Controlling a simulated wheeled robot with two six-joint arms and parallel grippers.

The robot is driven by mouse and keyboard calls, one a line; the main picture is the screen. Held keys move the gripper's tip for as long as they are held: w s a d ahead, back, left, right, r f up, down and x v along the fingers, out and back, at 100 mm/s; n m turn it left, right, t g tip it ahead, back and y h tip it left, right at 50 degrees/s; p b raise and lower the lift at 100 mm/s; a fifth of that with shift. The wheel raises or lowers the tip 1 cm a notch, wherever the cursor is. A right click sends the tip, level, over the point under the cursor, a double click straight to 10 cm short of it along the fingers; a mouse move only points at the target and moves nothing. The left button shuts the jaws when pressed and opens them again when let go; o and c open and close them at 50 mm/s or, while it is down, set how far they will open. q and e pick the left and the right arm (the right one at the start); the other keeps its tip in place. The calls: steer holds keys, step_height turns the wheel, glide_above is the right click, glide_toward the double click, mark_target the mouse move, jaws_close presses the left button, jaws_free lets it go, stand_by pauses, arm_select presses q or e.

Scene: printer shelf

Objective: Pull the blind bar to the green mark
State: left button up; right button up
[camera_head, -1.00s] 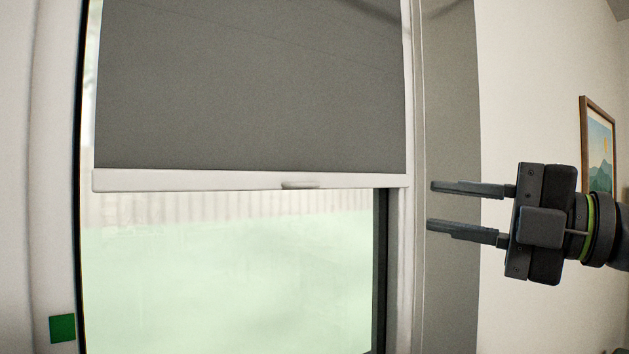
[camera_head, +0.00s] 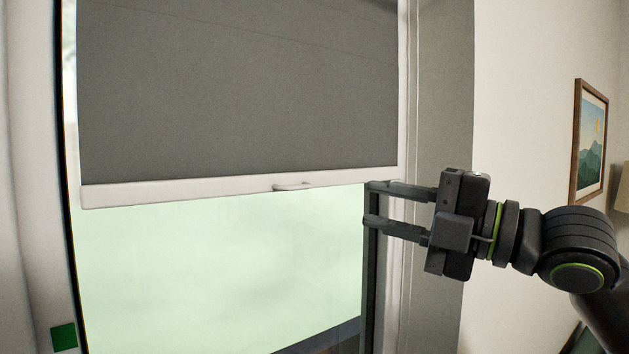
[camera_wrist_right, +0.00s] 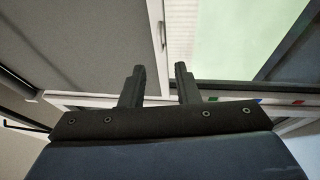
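The white blind bar (camera_head: 200,190) runs along the lower edge of the grey blind (camera_head: 240,90) in the head view, with a small handle (camera_head: 292,187) at its underside. The green mark (camera_head: 63,337) is on the left window frame, well below the bar. My right gripper (camera_head: 367,203) is open and empty, its fingers pointing left, just below the bar's right end and apart from the handle. In the right wrist view the two fingers (camera_wrist_right: 160,72) are spread, with the bar (camera_wrist_right: 157,45) beyond them. My left gripper is not in view.
The right window frame (camera_head: 404,120) stands close to my right fingers. A red mark (camera_wrist_right: 260,101) and another green mark show along a frame in the wrist view. A framed picture (camera_head: 590,140) hangs on the right wall. The glass below the bar is clear.

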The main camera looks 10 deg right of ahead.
mark_target(303, 188)
steer(key=shift+p+x, duration=1.95)
steer(key=shift+x, duration=2.1)
steer(key=shift+p+x, duration=0.4)
steer(key=shift+x, duration=0.7)
jaws_close()
